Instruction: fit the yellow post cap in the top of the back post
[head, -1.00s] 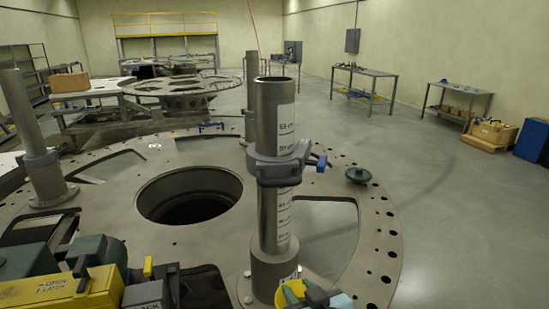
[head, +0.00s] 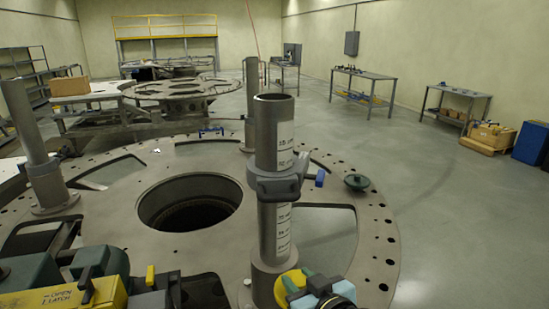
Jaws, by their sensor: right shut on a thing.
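The back post (head: 251,117) is a grey upright tube at the far side of the turret plate (head: 376,225), partly covered by the nearer post. My right gripper (head: 299,284) is at the bottom edge, in front of the nearer post's foot. Its green fingers are shut on the yellow post cap (head: 284,290), which shows as a rounded yellow piece, partly hidden by the gripper. The cap is well apart from the back post and much nearer to me. My left gripper is not in view.
The nearer post (head: 274,135), with a grey collar (head: 277,184), stands between my right gripper and the back post. Another post (head: 32,140) stands left. The plate has a large round hole (head: 190,205). A yellow latch box (head: 65,301) fills the lower left.

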